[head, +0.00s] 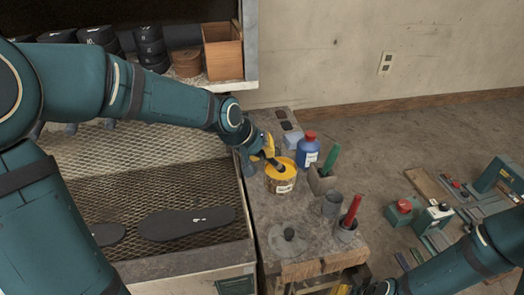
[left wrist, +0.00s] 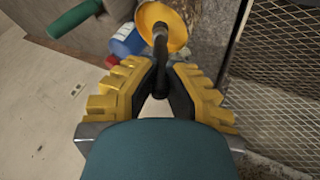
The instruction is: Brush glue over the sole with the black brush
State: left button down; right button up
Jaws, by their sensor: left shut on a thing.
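My left gripper (head: 266,150), with yellow fingers, is shut on the black brush (head: 275,162). The brush slants down to the mouth of the yellow-rimmed glue pot (head: 283,186) on the side bench. In the left wrist view the gripper (left wrist: 158,95) pinches the dark brush (left wrist: 160,55), whose far end meets the yellow pot (left wrist: 176,38); whether its tip touches glue is hidden. A black sole (head: 187,223) lies flat on the mesh bench, with part of another dark sole (head: 107,234) to its left. My right gripper (head: 362,288) is partly visible at the bottom edge; its fingers are unclear.
A blue bottle (head: 308,152), a green-handled tool (head: 330,160), a grey cup (head: 331,204) and a red-handled tool (head: 352,210) crowd the bench right of the pot. A shelf (head: 232,84) stands behind the mesh (head: 100,185). Machine parts lie on the floor at right.

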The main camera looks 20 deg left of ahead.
pick_arm(q)
jog(key=shift+f+b, duration=0.45)
jog(key=shift+f, duration=0.05)
dwell(1.2)
dwell(0.5)
jog(key=shift+r+p, duration=2.4)
jog(key=shift+r, duration=1.15)
